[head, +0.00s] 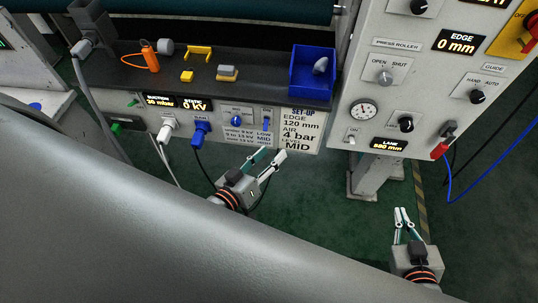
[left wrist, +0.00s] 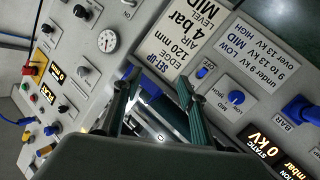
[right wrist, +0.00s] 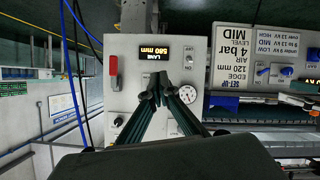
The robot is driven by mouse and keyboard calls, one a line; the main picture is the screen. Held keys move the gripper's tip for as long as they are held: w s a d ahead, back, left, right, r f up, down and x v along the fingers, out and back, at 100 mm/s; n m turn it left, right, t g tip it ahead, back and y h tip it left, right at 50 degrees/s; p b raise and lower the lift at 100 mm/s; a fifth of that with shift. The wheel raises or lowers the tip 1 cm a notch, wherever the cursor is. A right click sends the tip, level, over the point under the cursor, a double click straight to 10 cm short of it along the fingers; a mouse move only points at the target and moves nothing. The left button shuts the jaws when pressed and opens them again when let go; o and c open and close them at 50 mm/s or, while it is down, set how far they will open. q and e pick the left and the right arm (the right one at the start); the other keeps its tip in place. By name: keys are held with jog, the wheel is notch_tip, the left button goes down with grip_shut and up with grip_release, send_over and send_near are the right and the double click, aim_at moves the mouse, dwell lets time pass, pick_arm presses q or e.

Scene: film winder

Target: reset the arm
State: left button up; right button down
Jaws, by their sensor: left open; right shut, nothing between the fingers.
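My left gripper (head: 272,156) is open and empty in the head view, in front of the lower right part of the bench's control face, by the SET-UP sign (head: 300,128). In the left wrist view its two fingers (left wrist: 156,85) stand apart, with the sign and a blue LEVEL knob (left wrist: 236,97) beyond them. My right gripper (head: 403,211) is shut and empty, low at the right over the green floor. In the right wrist view its fingertips (right wrist: 161,82) meet in front of the control cabinet (right wrist: 125,90), below the LANE display (right wrist: 154,54). No contact with either panel shows.
A dark bench top (head: 225,85) carries a blue bin (head: 312,82), yellow parts (head: 198,52) and an orange tool (head: 149,57). White and blue plugs with cables (head: 200,133) hang in front. The cabinet has a red lever (head: 440,148). Green floor (head: 310,200) lies open between the grippers.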

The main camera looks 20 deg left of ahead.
pick_arm(q)
jog(key=s+a+f+m+g, duration=0.2)
jog(key=s+f+m, duration=0.1)
jog(key=s+f, duration=0.2)
jog(key=s+a+f+m+g+y, duration=0.1)
jog(key=s+a+f+m+g, duration=0.1)
jog(key=f, duration=0.5)
jog(key=s+m+g, duration=0.1)
jog(key=s+m, duration=0.1)
jog(key=shift+s, duration=0.4)
pick_arm(e)
jog(key=s+f+g, duration=0.1)
jog(key=s+f, duration=0.2)
jog(key=f, duration=0.2)
jog(key=s+f+m+g, duration=0.1)
jog(key=s+f, duration=0.2)
jog(key=f, duration=0.3)
jog(key=shift+s+d, duration=0.15)
pick_arm(q)
jog(key=shift+a, duration=0.1)
pick_arm(e)
jog(key=shift+f, duration=0.1)
